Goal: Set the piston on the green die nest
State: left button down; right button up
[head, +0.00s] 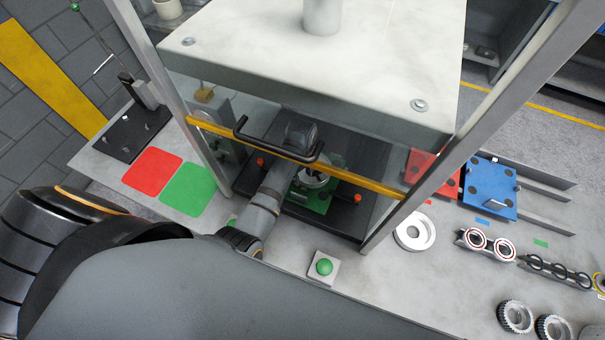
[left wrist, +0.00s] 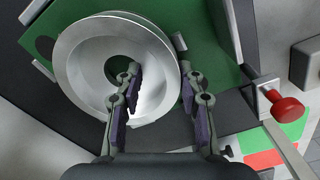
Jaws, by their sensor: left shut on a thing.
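The piston, a shiny metal ring with a round central hole, shows large in the left wrist view (left wrist: 85,60) and small under the press in the head view (head: 312,178). My left gripper (left wrist: 160,76) is shut on the ring's wall, one finger inside the hole and one outside. The green die nest (left wrist: 215,68) lies right beneath the piston; its green plate also shows in the head view (head: 316,203). Whether the piston touches the plate, I cannot tell. In the head view my left arm reaches under the press and partly hides the nest. My right gripper is out of view.
The press's heavy upper block (head: 330,75) hangs above, with a yellow bar (head: 362,181) and black handle (head: 240,128) in front. A red knob (left wrist: 288,108) stands beside the nest. A green button (head: 324,267) and another metal ring (head: 414,232) are on the table.

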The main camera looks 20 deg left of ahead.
pick_arm(q)
jog(key=c, duration=0.7)
grip_release()
jog(key=shift+c, duration=0.2)
jog(key=shift+f, duration=0.1)
notch_tip(320, 180, up, 9)
dwell(0.4)
jog(key=shift+w+r, duration=0.15)
jog(key=shift+r, duration=0.05)
